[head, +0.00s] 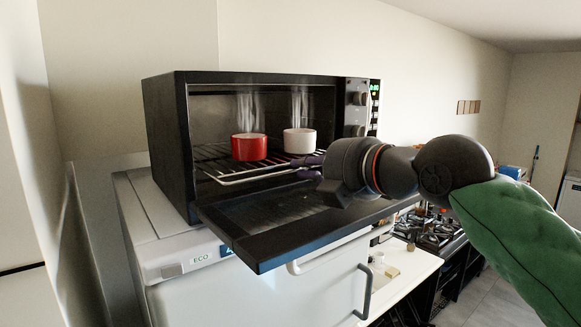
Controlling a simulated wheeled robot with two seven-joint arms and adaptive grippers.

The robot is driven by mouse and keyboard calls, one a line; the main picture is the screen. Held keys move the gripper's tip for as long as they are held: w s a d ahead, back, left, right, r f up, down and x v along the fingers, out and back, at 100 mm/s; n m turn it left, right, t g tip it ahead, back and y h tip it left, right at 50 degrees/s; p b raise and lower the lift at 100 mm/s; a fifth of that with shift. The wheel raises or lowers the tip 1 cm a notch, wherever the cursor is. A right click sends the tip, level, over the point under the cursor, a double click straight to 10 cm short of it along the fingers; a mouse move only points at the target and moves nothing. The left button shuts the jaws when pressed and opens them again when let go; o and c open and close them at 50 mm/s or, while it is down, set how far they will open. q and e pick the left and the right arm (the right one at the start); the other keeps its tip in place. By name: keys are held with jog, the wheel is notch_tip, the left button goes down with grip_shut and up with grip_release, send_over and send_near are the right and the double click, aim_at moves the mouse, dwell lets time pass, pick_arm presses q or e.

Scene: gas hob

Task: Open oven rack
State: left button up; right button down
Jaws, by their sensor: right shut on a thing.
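The black oven (168,130) stands on a white appliance with its door (270,258) folded down flat. A wire rack (230,181) shows inside, its front bar reaching out a little over the open door. A red cup (249,148) and a white cup (300,142) stand on the rack. My right gripper (308,167) comes in from the right with its fingers at the rack's front right part, shut on the rack; the exact contact is partly hidden. My left gripper is not in view.
The white appliance (150,235) under the oven has a handle (365,290) at its front. A gas hob (430,230) and a white counter (405,265) lie to the right, below my right arm. A wall stands close on the left.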

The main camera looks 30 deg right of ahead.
jog(key=shift+s, duration=0.15)
jog(key=c, duration=1.3)
grip_release()
jog(key=v, duration=1)
jog(key=shift+s+a, duration=0.1)
jog(key=shift+s, duration=0.2)
jog(key=shift+s+r, duration=0.15)
jog(key=shift+s, duration=0.45)
jog(key=shift+d, duration=0.25)
